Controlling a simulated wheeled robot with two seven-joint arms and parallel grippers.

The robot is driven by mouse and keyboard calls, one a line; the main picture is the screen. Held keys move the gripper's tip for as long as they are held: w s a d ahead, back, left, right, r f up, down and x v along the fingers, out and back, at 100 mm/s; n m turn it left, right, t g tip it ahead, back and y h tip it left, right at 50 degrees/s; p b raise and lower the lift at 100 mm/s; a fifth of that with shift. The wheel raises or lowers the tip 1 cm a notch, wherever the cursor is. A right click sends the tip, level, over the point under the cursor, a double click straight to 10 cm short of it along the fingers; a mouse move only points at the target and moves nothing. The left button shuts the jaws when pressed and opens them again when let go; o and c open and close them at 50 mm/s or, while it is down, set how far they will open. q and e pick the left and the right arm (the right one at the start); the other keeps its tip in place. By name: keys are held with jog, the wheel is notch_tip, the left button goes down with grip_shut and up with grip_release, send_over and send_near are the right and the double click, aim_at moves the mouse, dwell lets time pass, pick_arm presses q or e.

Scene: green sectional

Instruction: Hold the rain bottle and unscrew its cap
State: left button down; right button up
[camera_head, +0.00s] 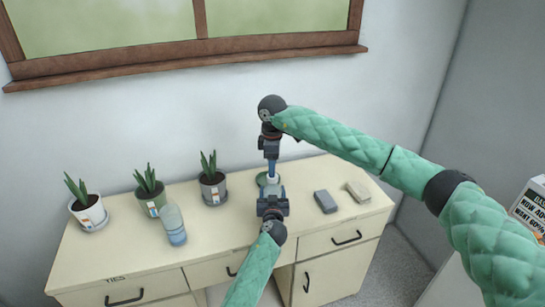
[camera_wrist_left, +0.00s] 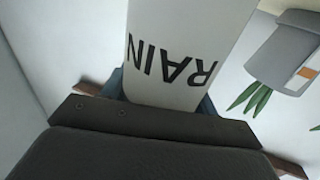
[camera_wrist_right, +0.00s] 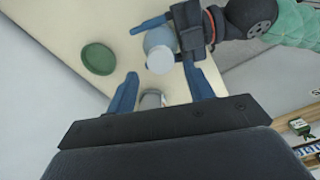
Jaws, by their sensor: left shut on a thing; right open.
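The rain bottle is pale with dark letters reading RAIN, upside down in the left wrist view (camera_wrist_left: 172,62). My left gripper (camera_head: 272,204) is shut around it and holds it upright over the cabinet. In the right wrist view the bottle's pale bluish body (camera_wrist_right: 158,38) and round whitish cap (camera_wrist_right: 161,61) show from above. My right gripper (camera_head: 271,158) points down from directly above the bottle. Its blue fingers (camera_wrist_right: 160,68) are open, one on each side of the cap in that view, with gaps. I cannot tell how far the tips are above the cap.
A green dish (camera_wrist_right: 98,58) lies on the cream cabinet (camera_head: 130,258) near the bottle. Three potted plants (camera_head: 150,190) and a light-blue bottle (camera_head: 173,225) stand to the left. The window sill (camera_head: 190,67) is behind.

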jog(key=shift+f, duration=2.05)
jog(key=c, duration=1)
